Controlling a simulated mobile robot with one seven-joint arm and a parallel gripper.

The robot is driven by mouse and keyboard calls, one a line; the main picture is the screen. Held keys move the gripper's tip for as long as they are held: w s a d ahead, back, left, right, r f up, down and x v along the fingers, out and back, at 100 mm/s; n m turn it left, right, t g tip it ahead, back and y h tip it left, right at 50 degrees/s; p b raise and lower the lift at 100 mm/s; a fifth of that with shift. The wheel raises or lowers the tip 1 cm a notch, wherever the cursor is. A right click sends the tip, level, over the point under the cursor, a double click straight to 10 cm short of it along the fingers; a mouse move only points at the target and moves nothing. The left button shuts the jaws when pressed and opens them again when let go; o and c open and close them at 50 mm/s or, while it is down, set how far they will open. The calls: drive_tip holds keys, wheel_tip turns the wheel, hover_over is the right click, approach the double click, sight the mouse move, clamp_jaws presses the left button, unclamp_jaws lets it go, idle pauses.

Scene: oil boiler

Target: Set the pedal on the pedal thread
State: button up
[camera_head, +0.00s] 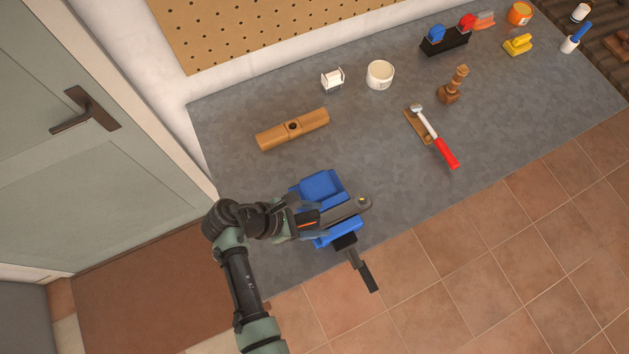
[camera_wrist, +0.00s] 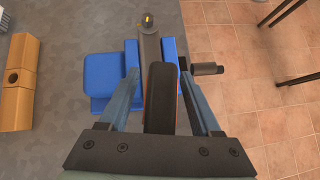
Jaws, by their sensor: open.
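A grey crank arm (camera_head: 343,211) lies across the blue vise (camera_head: 322,185), with a yellow-centred end (camera_head: 361,200) sticking out; it also shows in the wrist view (camera_wrist: 149,45). A black block with an orange strip, seemingly the pedal (camera_head: 307,218), is at the crank's other end. In the wrist view the pedal (camera_wrist: 160,95) sits between the fingers of my gripper (camera_wrist: 160,78). The fingers are apart, one on each side, with gaps beside the pedal. The pedal hides that crank end, so I cannot tell whether it is seated on the thread.
The vise handle (camera_head: 365,272) juts past the bench's front edge. A wooden block with a hole (camera_head: 292,129) lies behind the vise.

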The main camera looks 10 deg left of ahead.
drive_tip(key=shift+a, duration=0.1)
drive_tip(key=b+v, duration=0.2)
drive_tip(key=v, duration=1.1)
drive_tip(key=shift+w, duration=0.1)
idle(0.3)
